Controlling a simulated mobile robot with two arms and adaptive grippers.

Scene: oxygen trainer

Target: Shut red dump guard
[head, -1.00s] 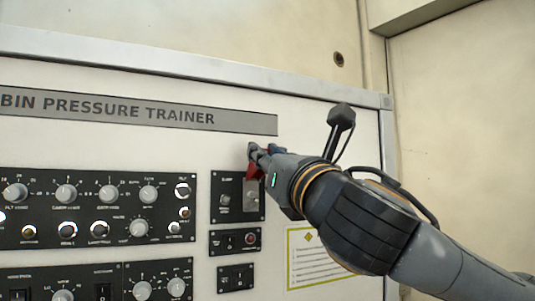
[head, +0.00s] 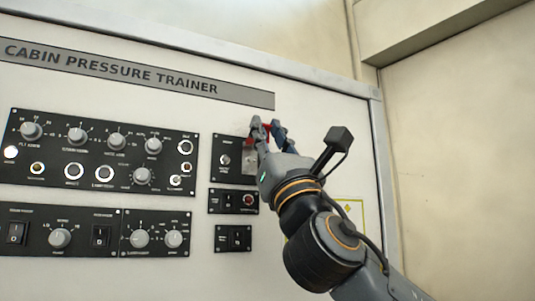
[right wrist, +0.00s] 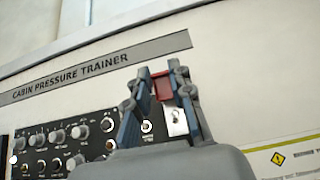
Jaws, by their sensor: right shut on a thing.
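The red dump guard (head: 265,131) stands raised at the top of the small black dump panel (head: 225,174). Below it is a pale switch plate (head: 249,160). My right gripper (head: 267,124) comes from below with its fingers pointing up, one on each side of the guard, and is shut on it. In the right wrist view the red guard (right wrist: 162,87) shows between the two fingers (right wrist: 159,72), with the pale plate and its toggle (right wrist: 176,121) below right. The fingers hide part of the guard. My left gripper is not in view.
Several knobs and buttons fill the large black panel (head: 105,110) to the left. Two small switch panels (head: 233,201) (head: 233,238) sit below the dump panel. A yellow-edged label (head: 350,211) is partly behind my arm. The trainer's metal frame (head: 385,180) edges the right side.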

